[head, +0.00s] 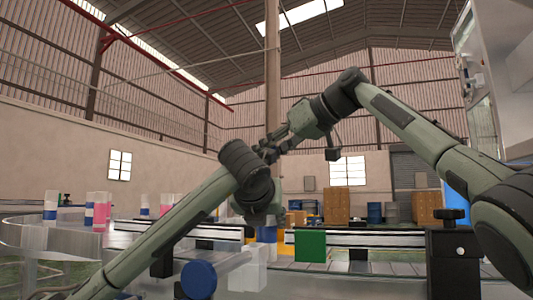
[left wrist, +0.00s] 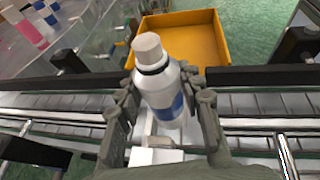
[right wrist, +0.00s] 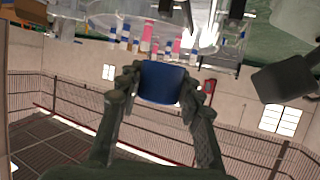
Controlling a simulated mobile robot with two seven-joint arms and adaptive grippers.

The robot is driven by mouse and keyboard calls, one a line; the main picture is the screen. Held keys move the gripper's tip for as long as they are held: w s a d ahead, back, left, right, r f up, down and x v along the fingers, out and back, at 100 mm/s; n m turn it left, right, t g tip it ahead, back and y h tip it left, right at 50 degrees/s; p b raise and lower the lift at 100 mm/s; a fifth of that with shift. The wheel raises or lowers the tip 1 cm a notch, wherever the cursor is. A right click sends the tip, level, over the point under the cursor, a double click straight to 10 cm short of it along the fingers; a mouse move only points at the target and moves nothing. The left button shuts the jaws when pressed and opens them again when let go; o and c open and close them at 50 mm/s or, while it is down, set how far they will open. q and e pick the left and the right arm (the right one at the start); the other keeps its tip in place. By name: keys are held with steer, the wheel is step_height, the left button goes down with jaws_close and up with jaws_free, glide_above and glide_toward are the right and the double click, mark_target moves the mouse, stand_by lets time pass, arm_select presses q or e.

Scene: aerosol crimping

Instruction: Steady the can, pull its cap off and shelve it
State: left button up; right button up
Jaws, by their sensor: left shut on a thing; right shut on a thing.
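A white can (left wrist: 160,88) with a blue band, a black ring near its top and a narrower white top piece stands between the fingers of my left gripper (left wrist: 166,100) in the left wrist view. That gripper is shut on it. In the head view my left gripper (head: 262,214) hides much of the can, and a blue part of it (head: 267,235) shows below. My right gripper (right wrist: 162,82) is shut on a blue cylindrical piece (right wrist: 162,84) that looks like a cap. In the head view my right gripper (head: 270,150) is above the left one, apart from the can.
A yellow bin (left wrist: 222,38) lies beyond the conveyor (left wrist: 268,103). Several blue, white and pink cans (head: 102,212) stand on the left. A green block (head: 310,246) sits near the rail on the right. The air around the right gripper looks clear.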

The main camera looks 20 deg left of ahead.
arm_select(q)
steer(key=o, duration=1.3)
steer(key=v, duration=1.1)
steer(key=shift+s+r, duration=0.15)
steer(key=shift+s, duration=0.35)
